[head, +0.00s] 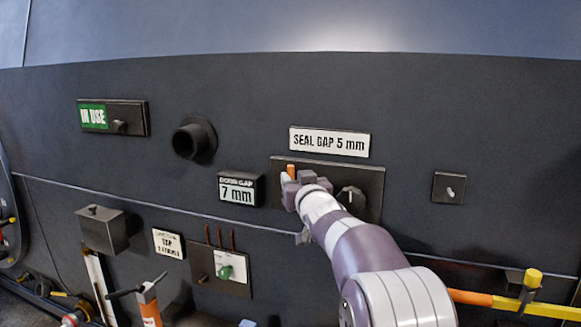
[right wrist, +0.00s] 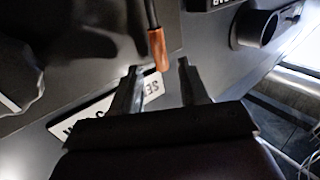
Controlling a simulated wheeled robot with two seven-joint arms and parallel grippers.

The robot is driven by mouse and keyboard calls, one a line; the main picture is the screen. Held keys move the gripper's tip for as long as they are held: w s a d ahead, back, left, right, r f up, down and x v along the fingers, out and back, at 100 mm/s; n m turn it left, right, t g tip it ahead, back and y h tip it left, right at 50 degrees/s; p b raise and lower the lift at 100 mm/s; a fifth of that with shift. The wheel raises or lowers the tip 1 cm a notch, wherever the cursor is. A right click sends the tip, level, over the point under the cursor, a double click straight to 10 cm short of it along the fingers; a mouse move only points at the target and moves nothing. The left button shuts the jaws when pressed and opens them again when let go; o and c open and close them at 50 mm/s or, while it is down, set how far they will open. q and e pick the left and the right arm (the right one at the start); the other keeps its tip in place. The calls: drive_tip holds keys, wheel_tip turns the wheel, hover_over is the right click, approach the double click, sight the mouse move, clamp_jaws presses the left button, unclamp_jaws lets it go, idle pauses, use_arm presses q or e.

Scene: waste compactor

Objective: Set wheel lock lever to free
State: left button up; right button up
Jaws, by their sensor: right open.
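A lever with an orange tip (head: 291,171) stands on a dark plate (head: 375,178) under the "SEAL GAP 5 mm" sign. No label readable here names it as the wheel lock lever. My right gripper (head: 292,184) is at this lever and hides most of it in the head view. In the right wrist view, the right gripper (right wrist: 158,68) is open, and the lever's orange grip (right wrist: 159,50) shows at the gap between the fingertips. I cannot tell whether a finger touches it. My left gripper is not in view.
A black knob (head: 352,199) sits right of my gripper on the same plate. A "7 mm" display (head: 237,190), a round black stub (head: 193,140) and an "IN USE" plate (head: 112,116) lie left. A yellow bar (head: 510,302) crosses the lower right.

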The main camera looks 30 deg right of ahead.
sight(292, 173)
drive_tip(key=p+x, duration=0.1)
drive_tip(key=x, duration=0.1)
drive_tip(key=shift+w+r, duration=0.1)
drive_tip(key=shift+w, duration=0.25)
drive_tip(key=shift+w+d, duration=0.2)
drive_tip(key=shift+w, duration=0.1)
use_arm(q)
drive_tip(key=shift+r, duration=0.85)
use_arm(e)
drive_tip(key=shift+a, duration=0.1)
clamp_jaws()
